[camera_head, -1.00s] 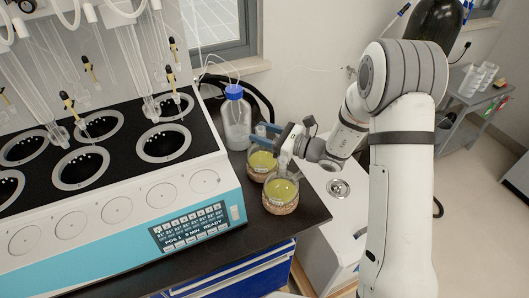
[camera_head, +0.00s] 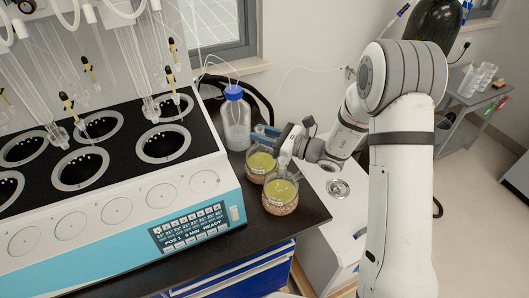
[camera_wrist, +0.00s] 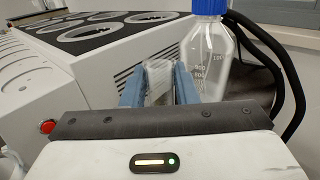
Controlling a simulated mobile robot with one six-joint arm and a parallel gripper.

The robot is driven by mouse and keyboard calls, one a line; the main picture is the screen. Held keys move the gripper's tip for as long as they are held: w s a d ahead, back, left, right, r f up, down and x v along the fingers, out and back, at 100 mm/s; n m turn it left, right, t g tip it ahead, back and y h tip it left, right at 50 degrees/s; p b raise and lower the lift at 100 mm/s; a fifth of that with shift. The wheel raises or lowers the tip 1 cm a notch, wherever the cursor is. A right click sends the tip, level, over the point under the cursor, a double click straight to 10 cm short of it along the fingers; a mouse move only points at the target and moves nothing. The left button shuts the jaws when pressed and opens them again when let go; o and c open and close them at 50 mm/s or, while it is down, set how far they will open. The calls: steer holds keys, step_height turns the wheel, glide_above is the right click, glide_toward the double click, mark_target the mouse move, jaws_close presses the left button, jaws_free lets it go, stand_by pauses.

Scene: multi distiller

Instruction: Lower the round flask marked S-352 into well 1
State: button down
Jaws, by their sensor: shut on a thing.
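My gripper (camera_head: 265,132) is shut on the glass neck of the rear round flask (camera_head: 261,162), which holds yellow-green liquid and stands on the dark bench right of the distiller. In the wrist view the clear neck (camera_wrist: 158,82) is between my blue fingers. A second round flask (camera_head: 281,190) with similar liquid stands in front of it. Their labels are too small to read, so I cannot tell which is S-352. The distiller's black top (camera_head: 122,132) has several ringed wells, including a front right one (camera_head: 163,143); I see no well numbers.
A blue-capped clear bottle (camera_head: 236,120) stands just behind and left of the held flask, and close right of my fingers in the wrist view (camera_wrist: 207,60). Glass tubes (camera_head: 140,70) hang above the wells. The display panel (camera_head: 190,228) reads POS 1 and READY.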

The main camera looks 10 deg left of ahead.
steer(key=shift+w+r+p, duration=0.1)
steer(key=shift+r+p, duration=0.6)
steer(key=shift+r, duration=0.75)
